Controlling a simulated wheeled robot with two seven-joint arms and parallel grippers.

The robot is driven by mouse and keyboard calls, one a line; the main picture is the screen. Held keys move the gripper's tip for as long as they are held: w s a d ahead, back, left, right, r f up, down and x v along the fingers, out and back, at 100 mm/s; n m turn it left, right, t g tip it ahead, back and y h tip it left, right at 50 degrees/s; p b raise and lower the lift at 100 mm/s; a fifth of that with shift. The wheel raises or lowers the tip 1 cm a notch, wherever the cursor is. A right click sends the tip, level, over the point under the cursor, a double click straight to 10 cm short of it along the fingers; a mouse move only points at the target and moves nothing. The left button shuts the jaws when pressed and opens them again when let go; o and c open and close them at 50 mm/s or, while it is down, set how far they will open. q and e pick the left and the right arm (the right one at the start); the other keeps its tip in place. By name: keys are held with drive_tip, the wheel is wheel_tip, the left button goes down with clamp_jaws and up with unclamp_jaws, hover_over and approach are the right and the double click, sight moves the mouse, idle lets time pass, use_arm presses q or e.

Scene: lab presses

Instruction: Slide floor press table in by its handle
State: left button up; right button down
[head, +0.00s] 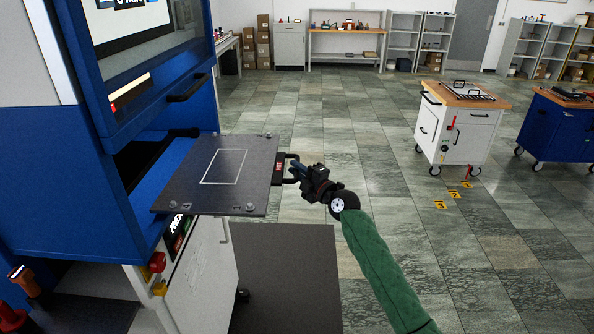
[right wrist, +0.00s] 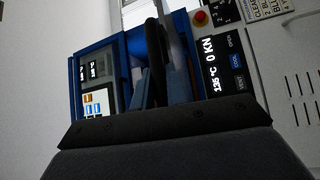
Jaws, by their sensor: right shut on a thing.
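The floor press (head: 60,150) is a tall blue and white cabinet at the left of the head view. Its table (head: 190,190), a flat dark plate with a white outlined rectangle, sticks out to the right of the press opening. The dark handle (head: 290,157) is at the table's outer right edge. My right gripper (head: 297,171) is shut on this handle, its green-sleeved arm coming from the lower right. In the right wrist view, the fingers (right wrist: 162,75) close around a dark bar, with the press displays behind. My left gripper is not in view.
A dark mat (head: 290,275) lies on the floor below the table. A white wheeled cart (head: 455,135) and a blue wheeled cart (head: 555,140) stand at the right. Shelves and a workbench (head: 345,45) line the back.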

sight(191, 166)
drive_tip(key=a+b, duration=0.1)
drive_tip(key=a, duration=0.5)
drive_tip(key=w+a+b, duration=0.1)
drive_tip(key=a, duration=0.5)
drive_tip(key=a+b, duration=0.2)
drive_tip(key=a, duration=0.4)
drive_tip(key=shift+w+a+f, duration=0.15)
drive_tip(key=shift+a, duration=0.25)
drive_tip(key=a+b, duration=0.1)
drive_tip(key=a, duration=0.3)
drive_tip(key=a+b, duration=0.1)
drive_tip(key=a, duration=0.3)
drive_tip(key=w+a+b, duration=0.1)
drive_tip(key=a, duration=0.4)
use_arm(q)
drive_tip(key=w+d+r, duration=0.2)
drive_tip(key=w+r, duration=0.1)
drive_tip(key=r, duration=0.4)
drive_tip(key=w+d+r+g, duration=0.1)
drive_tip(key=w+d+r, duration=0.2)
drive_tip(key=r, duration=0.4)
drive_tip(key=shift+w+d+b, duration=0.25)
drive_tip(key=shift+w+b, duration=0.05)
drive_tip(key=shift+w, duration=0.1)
use_arm(e)
drive_tip(key=shift+a, duration=0.6)
